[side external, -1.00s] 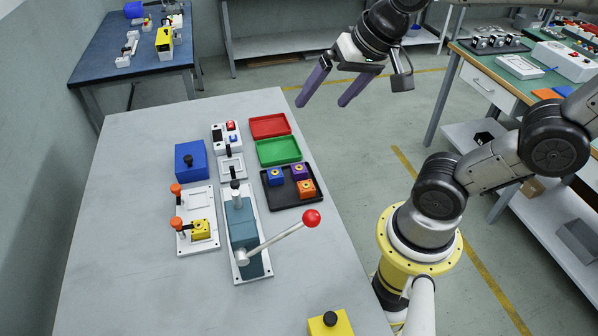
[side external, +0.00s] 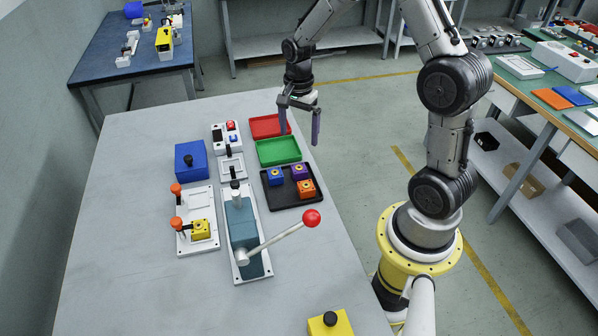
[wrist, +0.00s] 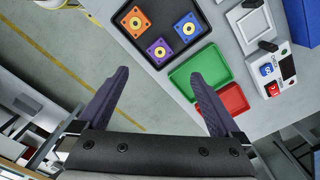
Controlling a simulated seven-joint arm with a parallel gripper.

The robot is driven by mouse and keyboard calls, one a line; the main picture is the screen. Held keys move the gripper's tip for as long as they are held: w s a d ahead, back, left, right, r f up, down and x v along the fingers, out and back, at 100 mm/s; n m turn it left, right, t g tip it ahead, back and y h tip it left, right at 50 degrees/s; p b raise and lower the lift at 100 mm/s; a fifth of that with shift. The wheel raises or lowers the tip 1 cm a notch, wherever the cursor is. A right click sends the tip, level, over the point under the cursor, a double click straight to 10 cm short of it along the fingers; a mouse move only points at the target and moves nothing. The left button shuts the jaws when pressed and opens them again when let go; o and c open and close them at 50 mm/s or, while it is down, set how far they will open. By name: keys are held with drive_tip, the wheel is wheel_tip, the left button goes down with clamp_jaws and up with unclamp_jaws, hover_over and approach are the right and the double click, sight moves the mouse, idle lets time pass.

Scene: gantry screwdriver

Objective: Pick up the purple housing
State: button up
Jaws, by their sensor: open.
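The purple housing (side external: 299,171) sits in a black tray (side external: 276,203) on the table, with a blue housing (side external: 276,176) to its left and an orange housing (side external: 306,189) just below it. In the wrist view the purple housing (wrist: 160,50) lies at the tray's near corner, with a yellow ring on top. My gripper (side external: 299,138) is open and empty, pointing down above the table edge near the green and red trays. In the wrist view its two fingers (wrist: 158,95) are spread wide, and the purple housing is ahead of them, apart from both.
A green tray (side external: 279,151) and a red tray (side external: 265,127) lie beyond the black tray. A lever press with a red knob (side external: 312,218) stands in front of it. A white fixture with orange knobs (side external: 186,241) and a blue box (side external: 191,160) are to the left.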

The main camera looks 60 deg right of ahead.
sight(298, 168)
wheel_tip(298, 168, down, 12)
drive_tip(key=shift+r, duration=0.1)
idle(0.5)
drive_tip(key=c, duration=1.4)
drive_tip(key=shift+r, duration=0.1)
drive_tip(key=shift+c, duration=0.2)
